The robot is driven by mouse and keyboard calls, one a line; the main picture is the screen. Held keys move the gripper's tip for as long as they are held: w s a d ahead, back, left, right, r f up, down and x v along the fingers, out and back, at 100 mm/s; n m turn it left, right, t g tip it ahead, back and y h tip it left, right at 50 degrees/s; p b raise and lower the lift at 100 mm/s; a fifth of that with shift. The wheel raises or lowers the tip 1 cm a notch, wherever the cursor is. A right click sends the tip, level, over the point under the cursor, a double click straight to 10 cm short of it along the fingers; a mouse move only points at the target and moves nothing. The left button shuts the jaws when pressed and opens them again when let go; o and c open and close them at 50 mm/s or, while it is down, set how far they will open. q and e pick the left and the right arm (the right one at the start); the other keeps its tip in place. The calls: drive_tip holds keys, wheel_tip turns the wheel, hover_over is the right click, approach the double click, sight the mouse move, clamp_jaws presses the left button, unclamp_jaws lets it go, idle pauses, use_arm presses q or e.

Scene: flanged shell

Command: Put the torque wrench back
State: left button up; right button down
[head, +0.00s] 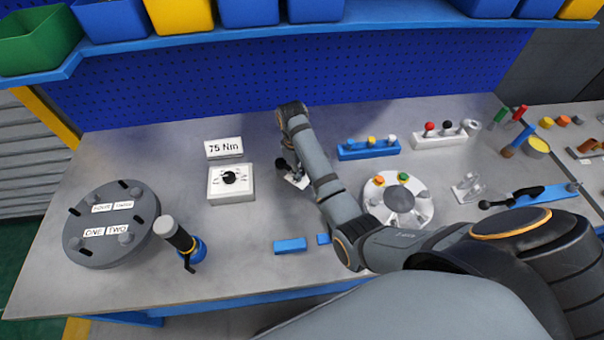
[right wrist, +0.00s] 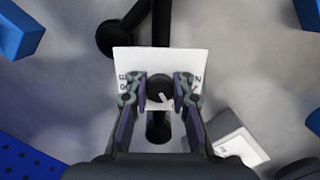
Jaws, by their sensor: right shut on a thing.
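A black wrench-like tool (head: 515,198), which looks like the torque wrench, lies along a blue holder (head: 556,191) at the right of the bench. My right gripper (head: 291,172) is far to its left, pointing down at the bench middle. In the right wrist view its fingers (right wrist: 160,88) are closed on a dark round knob (right wrist: 158,87) with a light pointer mark, in front of a white plate (right wrist: 140,58) with partly hidden letters. A black bar and a black ball show beyond the plate. My left gripper is out of view.
A 75 Nm sign (head: 224,147) and a white dial box (head: 231,183) stand left of the gripper. A grey flanged disc (head: 112,250) and an upright tool (head: 178,235) are further left. A round white fixture (head: 399,198) lies right of my forearm. Blue blocks (head: 290,245) lie in front.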

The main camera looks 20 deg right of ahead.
drive_tip(key=shift+f, duration=0.3)
idle(0.4)
drive_tip(key=c, duration=1.1)
unclamp_jaws()
drive_tip(key=shift+f, duration=0.15)
